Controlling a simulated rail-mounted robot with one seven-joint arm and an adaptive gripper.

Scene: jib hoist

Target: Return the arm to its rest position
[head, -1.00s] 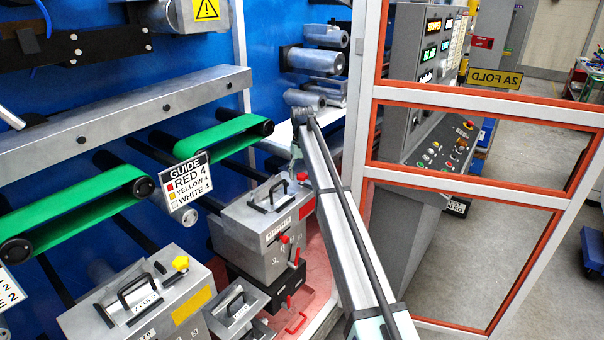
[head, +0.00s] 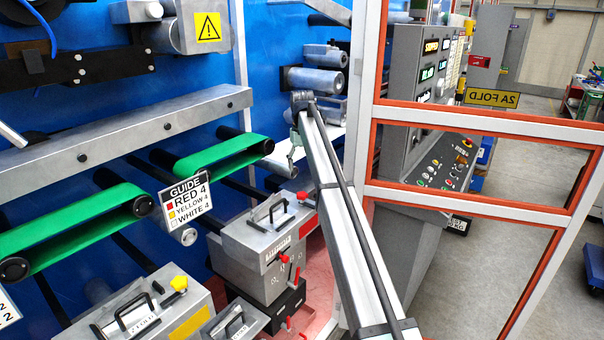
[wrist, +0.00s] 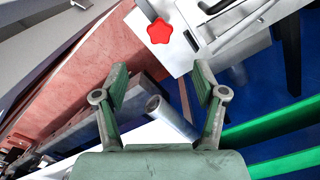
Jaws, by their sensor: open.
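My arm reaches up from the bottom of the head view to the middle. My gripper (head: 296,150) is small there, pale green, hanging at the arm's far end above a grey metal box (head: 262,238). In the wrist view my gripper (wrist: 160,85) has its two green fingers spread apart with nothing held between them. A metal roller (wrist: 168,115) shows behind the gap, apart from the fingers. The box's red star-shaped knob (wrist: 159,31) is beyond the fingertips.
A red-framed guard door (head: 480,115) stands close to the right of my arm. Green belts (head: 225,155), a guide sign (head: 187,200) and a blue machine wall (head: 110,85) are on the left. A second box with a yellow knob (head: 179,283) stands at lower left.

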